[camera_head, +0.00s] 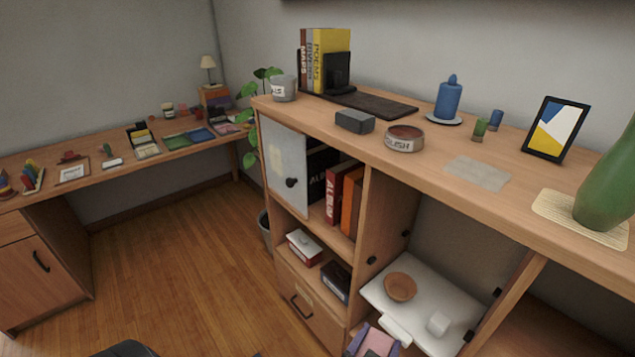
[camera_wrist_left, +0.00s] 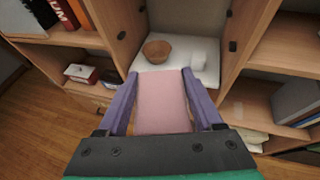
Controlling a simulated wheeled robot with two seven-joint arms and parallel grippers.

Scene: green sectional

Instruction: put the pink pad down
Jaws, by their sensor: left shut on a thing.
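The pink pad (camera_wrist_left: 161,104) is between the purple fingers of my left gripper (camera_wrist_left: 158,76), which is shut on it. In the head view, the pad (camera_head: 378,342) and the left gripper (camera_head: 376,336) show at the bottom edge, in front of the white panel (camera_head: 455,292) in the cabinet's open compartment. The pad appears to be held in the air, and its far end points toward the panel. My right gripper is not in view.
A brown bowl (camera_head: 400,287) and a small white block (camera_head: 438,324) stand on the white panel. The cabinet top (camera_head: 400,165) holds a dish (camera_head: 404,139), a dark box (camera_head: 355,121), a blue candle (camera_head: 448,101), a picture frame (camera_head: 556,129) and a green vase (camera_head: 610,185).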

